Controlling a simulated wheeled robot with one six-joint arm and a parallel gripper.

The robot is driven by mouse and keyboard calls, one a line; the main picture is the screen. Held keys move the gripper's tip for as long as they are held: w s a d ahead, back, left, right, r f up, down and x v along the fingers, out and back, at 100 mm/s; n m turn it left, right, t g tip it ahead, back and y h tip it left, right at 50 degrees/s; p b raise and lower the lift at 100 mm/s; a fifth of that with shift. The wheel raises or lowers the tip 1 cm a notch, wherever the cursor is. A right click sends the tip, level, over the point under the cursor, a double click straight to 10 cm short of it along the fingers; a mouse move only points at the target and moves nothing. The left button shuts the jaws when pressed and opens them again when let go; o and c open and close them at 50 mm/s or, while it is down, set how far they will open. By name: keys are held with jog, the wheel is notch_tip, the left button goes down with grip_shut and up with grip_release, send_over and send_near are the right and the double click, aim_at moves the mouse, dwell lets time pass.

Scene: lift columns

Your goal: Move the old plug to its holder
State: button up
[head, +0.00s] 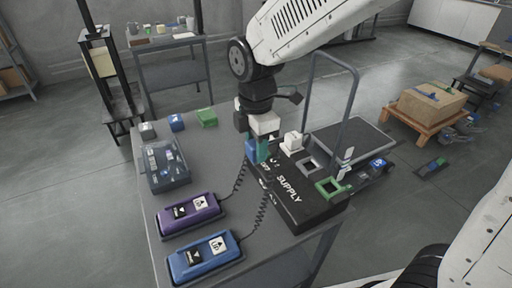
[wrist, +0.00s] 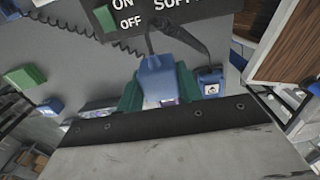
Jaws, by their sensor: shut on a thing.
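My gripper (head: 258,149) has teal-green fingers and is shut on a blue plug (head: 251,150) above the left end of the black supply box (head: 311,209). In the wrist view the blue plug (wrist: 160,78) sits between the green fingers of my gripper (wrist: 160,92), with a dark cable at its top. The box carries a white plug-like block (head: 293,141), a grey square frame (head: 313,163) and a green square frame (head: 331,188). I cannot tell which frame is the holder. The plug's lower end is hidden by the fingers and box.
A purple handset (head: 190,214) and a blue handset (head: 205,257) with coiled cables lie on the table's front left. A clear-lidded case (head: 165,166) stands behind them. A green block (head: 207,117) and a blue block (head: 177,122) lie at the back. A cart handle (head: 331,58) rises behind.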

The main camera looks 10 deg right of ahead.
jog(key=shift+r, duration=0.65)
jog(key=shift+r, duration=0.15)
jog(key=shift+w, duration=0.1)
jog(key=w+d, duration=0.3)
jog(key=w, duration=1.3)
jog(key=w+d, duration=0.3)
jog(key=w, duration=1.3)
jog(key=shift+w+a+f, duration=0.1)
jog(key=shift+w+f, duration=0.05)
jog(key=shift+f, duration=3.2)
jog(key=shift+w+a+f, duration=0.1)
jog(key=shift+w+f, duration=0.05)
jog(key=shift+f, duration=3.2)
jog(key=shift+f, duration=0.5)
